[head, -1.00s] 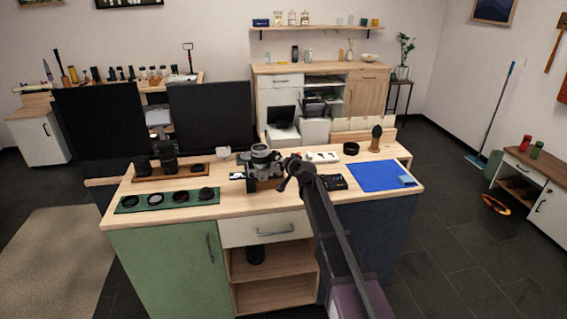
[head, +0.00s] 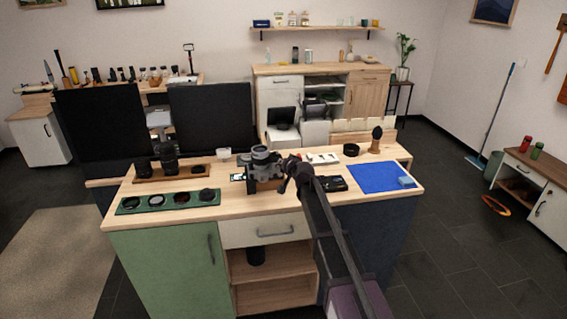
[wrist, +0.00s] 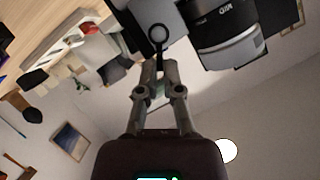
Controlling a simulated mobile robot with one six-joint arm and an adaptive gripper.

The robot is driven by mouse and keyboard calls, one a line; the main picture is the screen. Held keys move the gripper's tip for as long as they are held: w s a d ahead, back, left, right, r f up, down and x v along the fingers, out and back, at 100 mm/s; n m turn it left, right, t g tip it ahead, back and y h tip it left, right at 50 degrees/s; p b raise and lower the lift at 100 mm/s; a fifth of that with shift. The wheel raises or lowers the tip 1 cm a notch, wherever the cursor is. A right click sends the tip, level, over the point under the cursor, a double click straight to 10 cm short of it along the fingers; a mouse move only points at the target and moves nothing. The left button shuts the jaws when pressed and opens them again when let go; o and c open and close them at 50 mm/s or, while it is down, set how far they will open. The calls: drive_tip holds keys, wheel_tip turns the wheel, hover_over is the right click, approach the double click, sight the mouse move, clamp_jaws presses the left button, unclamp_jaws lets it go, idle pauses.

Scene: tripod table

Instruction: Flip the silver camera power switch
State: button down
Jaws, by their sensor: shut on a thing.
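The silver camera (head: 266,171) with a dark lens stands on the wooden counter, just left of my gripper (head: 287,168). In the wrist view the camera's grey and black body shows at the top, with its large lens (wrist: 222,28) to the right. My gripper (wrist: 160,78) is also there, its fingertips close together on the end of a thin dark ringed piece (wrist: 158,34). The ring lies beyond the fingertips, in front of the camera body. I cannot tell whether this piece is the power switch. In the head view the camera's side by my gripper is partly hidden.
A green tray (head: 130,205) with several round filters and a wooden tray (head: 190,171) with dark lenses lie left. A small black device (head: 332,184), a blue mat (head: 378,178) and a black ring (head: 351,150) lie right. The counter's front strip is clear.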

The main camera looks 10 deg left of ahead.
drive_tip(key=shift+s+a+r+n+h+p, duration=0.1)
drive_tip(key=shift+a+n+h+p, duration=0.2)
drive_tip(key=shift+n, duration=0.2)
drive_tip(key=shift+a+r+n+h+p, duration=0.1)
drive_tip(key=shift+a+n+h+p, duration=0.05)
drive_tip(key=shift+n+h, duration=0.3)
drive_tip(key=shift+s+a+n+h, duration=0.1)
drive_tip(key=shift+a+n+h, duration=0.15)
drive_tip(key=shift+n, duration=0.3)
drive_tip(key=shift+a+n+h, duration=0.15)
drive_tip(key=shift+n+h, duration=0.15)
drive_tip(key=shift+n, duration=0.2)
drive_tip(key=c, duration=0.8)
unclamp_jaws()
drive_tip(key=shift+d, duration=0.2)
